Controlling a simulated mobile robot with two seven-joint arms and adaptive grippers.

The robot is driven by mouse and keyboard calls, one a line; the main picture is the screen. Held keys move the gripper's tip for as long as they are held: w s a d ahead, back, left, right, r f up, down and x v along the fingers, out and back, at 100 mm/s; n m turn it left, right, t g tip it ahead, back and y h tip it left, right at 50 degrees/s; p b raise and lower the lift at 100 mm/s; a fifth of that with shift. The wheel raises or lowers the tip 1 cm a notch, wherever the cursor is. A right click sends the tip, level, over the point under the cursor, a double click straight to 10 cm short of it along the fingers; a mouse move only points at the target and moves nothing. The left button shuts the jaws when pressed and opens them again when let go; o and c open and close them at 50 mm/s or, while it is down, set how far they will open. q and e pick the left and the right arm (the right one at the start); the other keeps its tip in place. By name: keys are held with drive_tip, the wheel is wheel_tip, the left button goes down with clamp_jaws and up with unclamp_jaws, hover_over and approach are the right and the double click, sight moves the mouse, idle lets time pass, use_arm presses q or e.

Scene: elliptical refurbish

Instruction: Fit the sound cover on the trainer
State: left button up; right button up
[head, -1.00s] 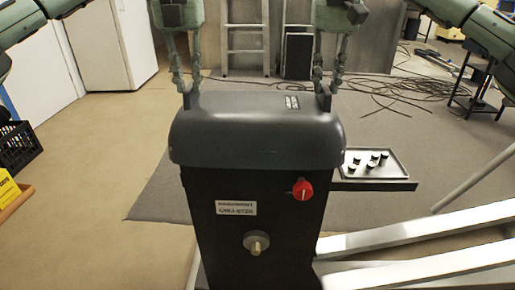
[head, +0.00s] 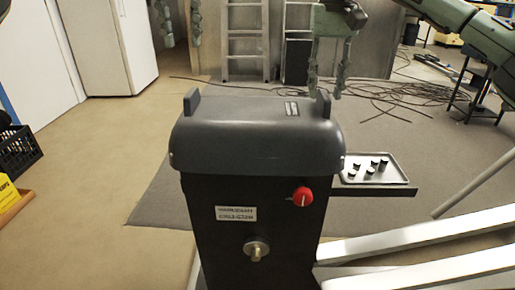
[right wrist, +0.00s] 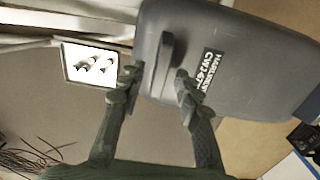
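The dark grey sound cover (head: 250,145) sits level on top of the black trainer body (head: 215,240). It has an upright tab at each end, the left tab (head: 192,102) and the right tab (head: 323,103). My left gripper (head: 180,43) is up and behind the left tab, apart from it, with fingers spread and empty; its upper part is out of frame. My right gripper (head: 326,92) is just above and behind the right tab. In the right wrist view its fingers (right wrist: 158,85) are spread, with the tab (right wrist: 164,62) beyond them, not gripped.
The trainer carries a red knob (head: 302,196), a brass knob (head: 256,249) and a white label. Pale rails (head: 430,233) extend right. Cables and a ladder (head: 245,45) are behind.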

drive_tip(key=shift+r, duration=0.35)
use_arm(q)
drive_tip(key=shift+r, duration=0.85)
use_arm(e)
wheel_tip(320, 180, up, 11)
drive_tip(key=shift+r, duration=0.2)
